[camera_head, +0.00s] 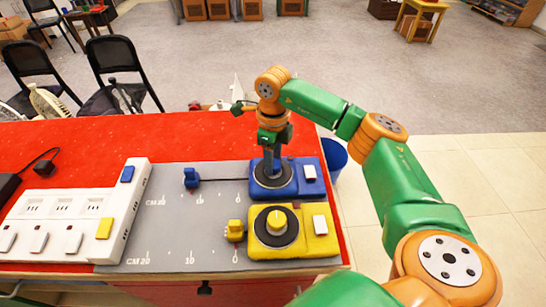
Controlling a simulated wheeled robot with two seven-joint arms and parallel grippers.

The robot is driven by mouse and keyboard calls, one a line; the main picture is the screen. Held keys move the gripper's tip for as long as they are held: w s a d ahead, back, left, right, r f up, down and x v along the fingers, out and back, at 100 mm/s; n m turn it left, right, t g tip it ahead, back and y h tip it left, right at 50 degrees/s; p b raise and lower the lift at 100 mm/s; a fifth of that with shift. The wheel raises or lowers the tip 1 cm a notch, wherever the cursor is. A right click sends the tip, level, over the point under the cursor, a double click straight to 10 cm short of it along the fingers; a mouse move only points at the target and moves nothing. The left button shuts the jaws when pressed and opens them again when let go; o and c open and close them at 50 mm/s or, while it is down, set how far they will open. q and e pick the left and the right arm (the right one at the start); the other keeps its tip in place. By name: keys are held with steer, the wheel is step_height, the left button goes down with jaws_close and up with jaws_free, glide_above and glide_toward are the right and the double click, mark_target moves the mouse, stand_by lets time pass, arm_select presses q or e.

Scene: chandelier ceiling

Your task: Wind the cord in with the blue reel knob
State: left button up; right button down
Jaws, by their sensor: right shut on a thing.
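My right gripper (271,158) points down over the blue reel (312,190) and is shut on its blue knob, which it mostly hides. A dark round disc shows around the knob. A dark cord (225,180) runs straight left from the blue reel to a blue plug (191,178), which stands out between the 10 and 20 marks of the printed scale on the grey board (185,245). My left gripper is not in view.
A yellow reel (320,243) with a yellow knob (277,222) sits just in front, its yellow plug (235,231) close beside it near 0. A white power strip (125,215) stands left on the red table (130,142). A blue bin (334,156) is beyond the right edge.

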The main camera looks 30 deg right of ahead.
steer(key=m+p, duration=0.1)
steer(key=m, duration=0.6)
steer(key=m+p, duration=0.1)
steer(key=m, duration=0.5)
steer(key=shift+m, duration=0.4)
steer(key=m+p, duration=0.2)
steer(key=m, duration=0.4)
steer(key=shift+r, duration=0.1)
steer(key=m+p, duration=0.2)
steer(key=m, duration=0.4)
steer(key=shift+c, duration=1.7)
jaws_free()
